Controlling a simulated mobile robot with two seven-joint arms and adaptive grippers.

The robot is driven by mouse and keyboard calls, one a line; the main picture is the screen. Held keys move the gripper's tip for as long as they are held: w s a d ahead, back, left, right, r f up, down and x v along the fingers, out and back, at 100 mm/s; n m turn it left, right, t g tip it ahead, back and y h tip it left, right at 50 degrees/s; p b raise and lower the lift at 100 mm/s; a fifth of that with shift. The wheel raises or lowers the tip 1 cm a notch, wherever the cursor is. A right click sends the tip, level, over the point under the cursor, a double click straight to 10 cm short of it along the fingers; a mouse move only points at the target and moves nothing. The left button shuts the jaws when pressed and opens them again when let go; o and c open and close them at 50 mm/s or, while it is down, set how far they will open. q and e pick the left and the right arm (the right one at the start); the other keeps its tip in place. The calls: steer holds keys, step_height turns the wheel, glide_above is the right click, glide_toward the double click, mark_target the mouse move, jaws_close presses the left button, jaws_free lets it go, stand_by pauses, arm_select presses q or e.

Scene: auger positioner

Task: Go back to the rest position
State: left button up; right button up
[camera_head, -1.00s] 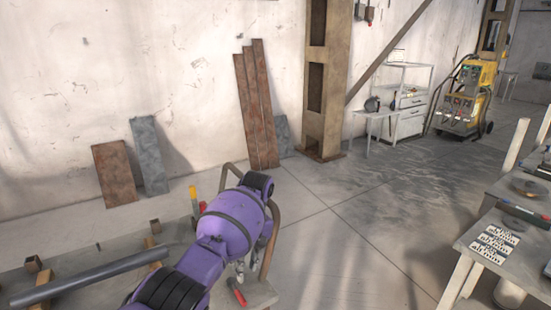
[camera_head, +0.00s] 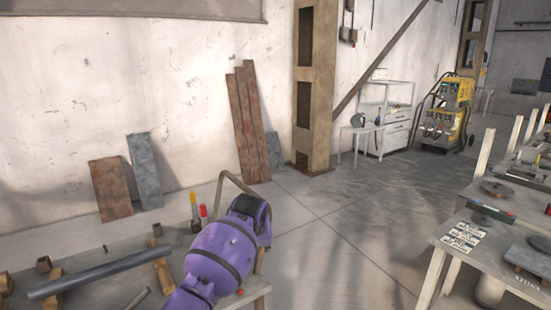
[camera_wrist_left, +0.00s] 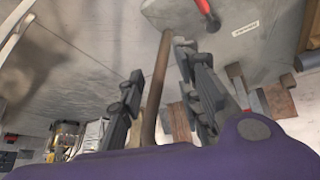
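My left arm (camera_head: 222,250) is purple and comes in at the bottom of the head view; its gripper is hidden there. In the left wrist view, the two dark fingers of my left gripper (camera_wrist_left: 160,64) stand apart. A brown bent tube handle (camera_wrist_left: 156,90) runs through the gap between them in the picture; I cannot tell whether it touches them. The handle also shows behind my arm in the head view (camera_head: 238,181). My right gripper is in neither view.
A low worktable with a grey pipe (camera_head: 95,272) is at lower left. A small bench (camera_head: 262,290) sits under my arm. Another worktable (camera_head: 455,262) with printed sheets stands at right. Rusty planks (camera_head: 252,125) lean on the wall. The floor between the tables is clear.

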arm_select(q)
steer(key=s+a+f+m+t+h+p, duration=0.1)
steer(key=s+a+f+m+t, duration=0.15)
steer(key=s+f, duration=0.4)
steer(key=s+a+f+m+t+h+p, duration=0.1)
steer(key=s+f+m+t+h, duration=0.15)
steer(key=s, duration=0.65)
steer(key=s+a+f+n+y+p, duration=0.1)
steer(key=s+a+f, duration=0.2)
steer(key=s, duration=1.1)
steer(key=s+a+f+n+g+y+p, duration=0.1)
steer(key=s+a+f, duration=0.3)
steer(key=s, duration=1.1)
steer(key=s+a+f+g+y+p, duration=0.1)
steer(key=s+a+f, duration=0.2)
steer(key=s, duration=1.1)
steer(key=shift+s+a+f+n, duration=0.3)
steer(key=shift+a+f+n, duration=0.1)
steer(key=shift+f, duration=0.55)
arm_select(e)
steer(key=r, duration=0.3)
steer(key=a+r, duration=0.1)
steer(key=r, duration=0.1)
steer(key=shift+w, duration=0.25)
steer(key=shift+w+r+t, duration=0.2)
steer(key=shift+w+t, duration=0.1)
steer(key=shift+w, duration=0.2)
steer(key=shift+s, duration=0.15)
